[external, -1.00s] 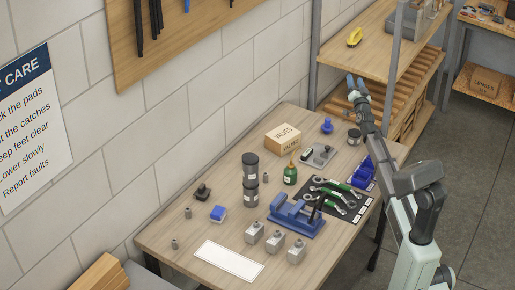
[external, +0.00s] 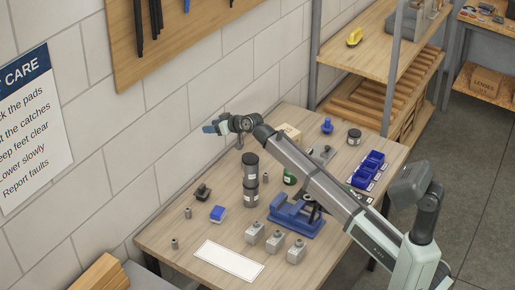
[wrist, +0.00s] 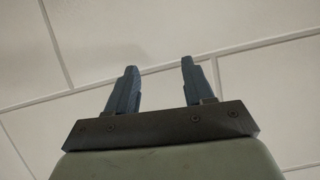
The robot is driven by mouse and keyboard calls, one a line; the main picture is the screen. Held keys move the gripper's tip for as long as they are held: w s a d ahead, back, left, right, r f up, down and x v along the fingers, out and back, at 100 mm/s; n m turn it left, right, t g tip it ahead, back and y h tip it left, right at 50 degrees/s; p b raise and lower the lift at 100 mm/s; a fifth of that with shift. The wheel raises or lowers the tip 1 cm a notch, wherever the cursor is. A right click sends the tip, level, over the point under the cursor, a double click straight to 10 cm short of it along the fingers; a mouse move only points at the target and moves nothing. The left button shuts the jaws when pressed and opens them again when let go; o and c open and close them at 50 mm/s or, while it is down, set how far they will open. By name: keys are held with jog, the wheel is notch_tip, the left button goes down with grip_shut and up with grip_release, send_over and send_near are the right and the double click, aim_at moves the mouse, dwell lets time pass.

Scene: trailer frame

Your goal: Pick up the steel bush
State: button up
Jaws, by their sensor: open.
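Several small grey metal cylinders that look like bushes stand on the wooden bench: one at the left (external: 188,213), one near the front left corner (external: 175,243), and one behind the dark stacked cans (external: 265,177). They are too small to tell which is the steel bush. My gripper (external: 210,128) is raised above the back left of the bench, pointing left toward the wall. In the wrist view its two blue fingers (wrist: 160,75) are apart with nothing between them, against pale wall blocks. No bush shows in the wrist view.
Dark stacked cans (external: 250,180), a blue vise (external: 296,215), several grey blocks (external: 275,242) and a blue box (external: 218,213) crowd the bench (external: 160,225). A white sheet (external: 229,261) lies at the front. My arm hides part of the right side. The wall is close behind.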

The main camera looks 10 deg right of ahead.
jog(key=s+a+f+n+g+h, duration=0.1)
jog(key=s+a+f+n+g, duration=0.2)
jog(key=s+a, duration=0.5)
jog(key=n+g+h, duration=0.6)
jog(key=h, duration=0.2)
send_over(174, 240)
notch_tip(174, 240, down, 5)
jog(key=f, duration=0.8)
jog(key=shift+w+d+f, duration=0.1)
jog(key=shift+w+d, duration=0.1)
jog(key=shift+d, duration=0.1)
jog(key=shift+s+a+f, duration=0.1)
jog(key=shift+a+f, duration=0.05)
jog(key=shift+f, duration=1.25)
jog(key=shift+s+a+f, duration=0.1)
jog(key=shift+a+f, duration=0.05)
jog(key=shift+f, duration=1.2)
grip_shut()
